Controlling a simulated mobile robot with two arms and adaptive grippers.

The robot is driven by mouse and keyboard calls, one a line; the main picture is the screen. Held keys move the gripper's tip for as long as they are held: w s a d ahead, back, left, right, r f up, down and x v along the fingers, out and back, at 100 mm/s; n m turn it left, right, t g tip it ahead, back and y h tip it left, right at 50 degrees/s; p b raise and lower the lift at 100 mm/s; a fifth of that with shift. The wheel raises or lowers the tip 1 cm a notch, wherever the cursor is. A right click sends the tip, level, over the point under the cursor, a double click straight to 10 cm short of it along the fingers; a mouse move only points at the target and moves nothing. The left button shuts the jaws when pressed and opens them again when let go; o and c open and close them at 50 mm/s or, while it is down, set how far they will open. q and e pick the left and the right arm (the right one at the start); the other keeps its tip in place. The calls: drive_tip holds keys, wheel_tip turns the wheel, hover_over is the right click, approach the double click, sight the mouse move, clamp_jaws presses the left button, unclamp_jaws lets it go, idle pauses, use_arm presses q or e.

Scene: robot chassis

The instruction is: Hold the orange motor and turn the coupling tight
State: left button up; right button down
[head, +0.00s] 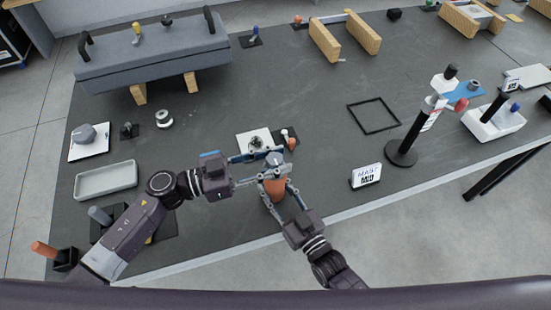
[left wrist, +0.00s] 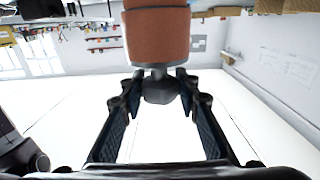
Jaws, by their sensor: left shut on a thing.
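The orange motor (head: 274,187) is between the fingers of my right gripper (head: 278,192), near the table's front edge. A grey coupling (head: 272,160) is at the motor's end. My left gripper (head: 262,168) comes in from the left and is shut on the coupling, its fingers on either side of it. In the left wrist view the orange motor (left wrist: 157,35) fills the top middle, and the grey coupling (left wrist: 159,88) lies between the left gripper's fingertips (left wrist: 159,84). The fingers partly hide the coupling in the head view. I cannot tell how tight it sits.
A white pad (head: 246,146) with a small part lies just behind the grippers. A grey tray (head: 105,181) is at the left, a labelled card (head: 366,176) and a black stand (head: 402,153) at the right. A black square frame (head: 374,116) lies farther back. Bare table lies around it.

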sight(275, 158)
use_arm(q)
drive_tip(key=shift+w+m+g, duration=0.1)
drive_tip(key=shift+m+g, duration=0.3)
drive_tip(key=shift+g, duration=0.2)
drive_tip(key=m+g, duration=0.2)
drive_tip(key=g, duration=0.1)
drive_tip(key=m+g, duration=0.2)
drive_tip(key=g, duration=0.1)
drive_tip(key=shift+g+h, duration=0.3)
drive_tip(key=shift+f+m+g+y, duration=0.1)
drive_tip(key=shift+m+g+y, duration=0.6)
drive_tip(key=shift+m+g, duration=1.6)
drive_tip(key=shift+s+g+y, duration=0.2)
drive_tip(key=shift+g+y, duration=0.2)
drive_tip(key=shift+g, duration=0.7)
drive_tip(key=o, duration=1.2)
drive_tip(key=shift+r, duration=0.25)
drive_tip(key=shift+r, duration=4.9)
